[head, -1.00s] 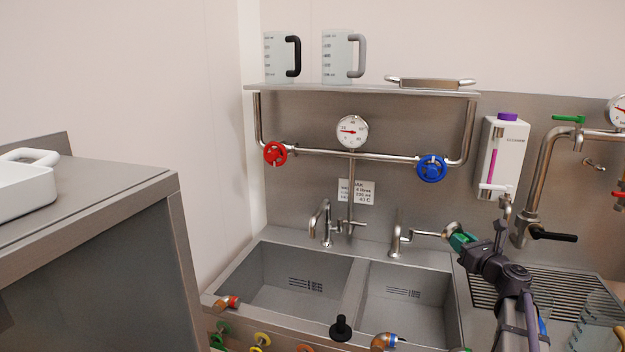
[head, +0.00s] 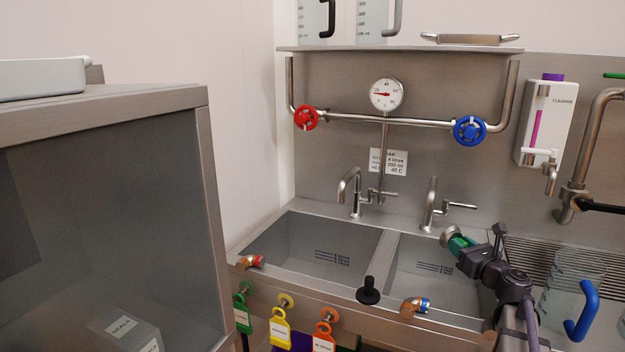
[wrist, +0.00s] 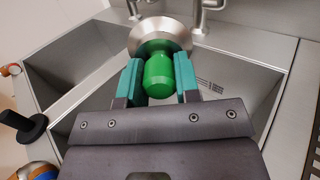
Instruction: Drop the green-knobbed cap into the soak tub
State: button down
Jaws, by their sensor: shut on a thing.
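My gripper (head: 464,246) is shut on the green knob of a cap. The cap (wrist: 160,35) is a round steel disc with a green knob, held between teal fingers in the wrist view. The cap also shows in the head view (head: 450,236), above the back right part of the right basin (head: 420,282) and close in front of the right tap. The left basin (head: 315,262) lies beside it, past a steel divider. A sign above the taps is partly hidden, and I cannot tell which basin it names as the soak tub.
Two steel taps (head: 432,205) stand behind the basins. A black plug-like knob (head: 368,292) stands on the front rim. A clear jug with a blue handle (head: 583,310) stands at the right. Coloured tags (head: 280,327) hang on the front.

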jog(key=shift+f, duration=0.55)
jog(key=shift+r, duration=0.15)
jog(key=c, duration=0.8)
grip_release()
jog(key=shift+o, duration=0.2)
jog(key=v, duration=1)
jog(key=shift+s, duration=0.35)
jog(key=shift+d, duration=0.15)
